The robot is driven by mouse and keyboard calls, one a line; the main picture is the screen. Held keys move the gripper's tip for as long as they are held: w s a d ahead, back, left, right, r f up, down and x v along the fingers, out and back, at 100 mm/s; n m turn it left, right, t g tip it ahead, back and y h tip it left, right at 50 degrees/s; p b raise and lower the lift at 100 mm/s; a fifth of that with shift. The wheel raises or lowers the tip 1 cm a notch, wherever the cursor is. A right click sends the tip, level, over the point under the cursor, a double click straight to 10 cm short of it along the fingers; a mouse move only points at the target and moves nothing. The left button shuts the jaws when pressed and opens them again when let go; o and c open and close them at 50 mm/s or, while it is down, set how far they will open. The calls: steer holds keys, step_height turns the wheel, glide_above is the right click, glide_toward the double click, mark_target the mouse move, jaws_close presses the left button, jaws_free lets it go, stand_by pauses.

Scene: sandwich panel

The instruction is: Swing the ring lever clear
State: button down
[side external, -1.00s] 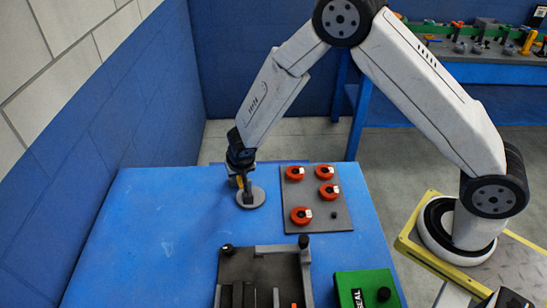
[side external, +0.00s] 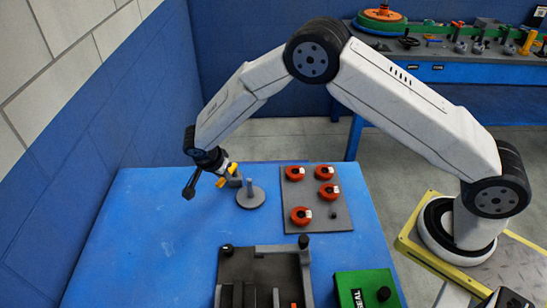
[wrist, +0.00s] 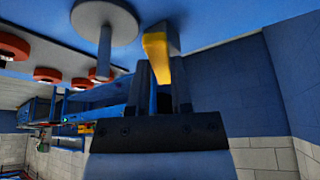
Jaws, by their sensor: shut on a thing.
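My gripper (side external: 226,172) is tilted just left of a grey round disc (side external: 249,202) with an upright post (side external: 250,185). In the wrist view my gripper (wrist: 162,90) is shut on a grey piece with a yellow face (wrist: 156,46). This piece also shows in the side view as a yellow part (side external: 232,168) with a grey end (side external: 236,181). In the wrist view the disc (wrist: 105,14) and its post are beside the held piece, with a gap between. I cannot tell which part is the ring lever.
A dark plate (side external: 319,218) carries several red rings (side external: 301,215) right of the disc. A grey fixture (side external: 252,262) and a green box (side external: 352,283) stand at the front. The left of the blue table (side external: 150,235) is clear.

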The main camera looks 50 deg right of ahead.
steer(key=w+m, duration=0.1)
steer(key=m, duration=0.1)
steer(key=w+m+g, duration=0.1)
steer(key=m, duration=0.1)
steer(key=shift+w+a+m+g, duration=0.1)
steer(key=shift+w+m+g, duration=0.1)
steer(key=shift+m+g, duration=0.1)
steer(key=shift+w+d+m+g, duration=0.15)
steer(key=shift+w+m+g, duration=0.25)
steer(key=shift+m, duration=0.45)
steer(key=shift+w+d+m+g, duration=0.1)
steer(key=shift+w+m+g, duration=0.25)
steer(key=shift+m, duration=0.5)
steer(key=shift+w, duration=0.1)
steer(key=c, duration=0.5)
jaws_free()
steer(key=shift+v, duration=3.95)
steer(key=shift+d+r, duration=0.1)
